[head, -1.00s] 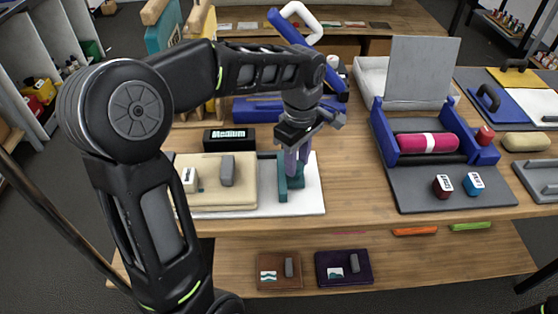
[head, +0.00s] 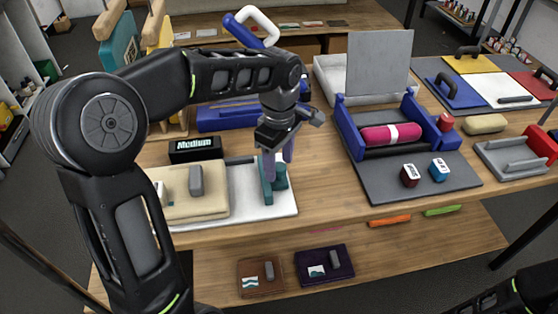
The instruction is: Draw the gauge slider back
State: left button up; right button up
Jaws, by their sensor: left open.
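The teal gauge slider (head: 268,192) stands on the white board (head: 240,203) near the table's front edge, with a short teal upright at its right. My left gripper (head: 277,162) points down from above, open, with its purple fingers close over the slider. The fingers hide part of the slider, and I cannot tell whether they touch it. A beige block (head: 215,206) with a grey knob (head: 196,180) lies on the board's left part. My right gripper is out of the picture.
A black "Medium" box (head: 195,149) stands behind the board. To the right is a blue frame with a pink roller (head: 390,134) on a grey base. Two small stamps (head: 410,175) sit before it. A lower shelf holds brown and purple blocks (head: 325,263).

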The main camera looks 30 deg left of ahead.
aim_at(279, 166)
pick_arm(q)
notch_tip(279, 166, up, 8)
jog(key=shift+f+b, duration=0.1)
jog(key=shift+b, duration=0.2)
dwell(0.6)
